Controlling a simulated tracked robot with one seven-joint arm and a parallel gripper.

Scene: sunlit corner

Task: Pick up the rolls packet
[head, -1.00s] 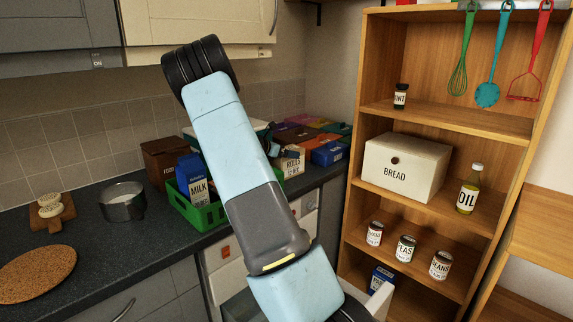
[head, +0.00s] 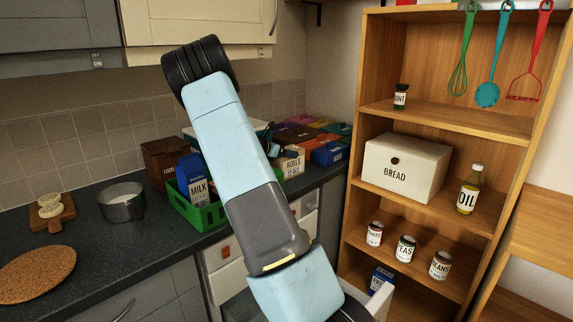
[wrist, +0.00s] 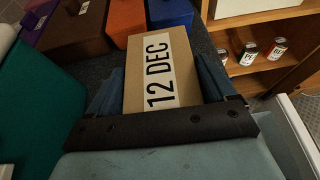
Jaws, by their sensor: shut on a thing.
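The rolls packet (head: 292,162) is a tan box with a white label reading "ROLLS". In the head view it stands on the dark counter, partly hidden behind my arm. In the wrist view the packet (wrist: 160,73) shows a "12 DEC" label and lies between my two fingers. My gripper (wrist: 163,85) is shut on it, one finger against each side. In the head view my gripper (head: 278,150) is mostly hidden by my arm. I cannot tell whether the packet's base touches the counter.
Coloured boxes, including a blue one (head: 329,153), stand close behind the packet. A green crate (head: 206,216) with a milk carton (head: 193,181) is to the left. A wooden shelf unit (head: 430,122) with a bread bin (head: 405,168) stands to the right.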

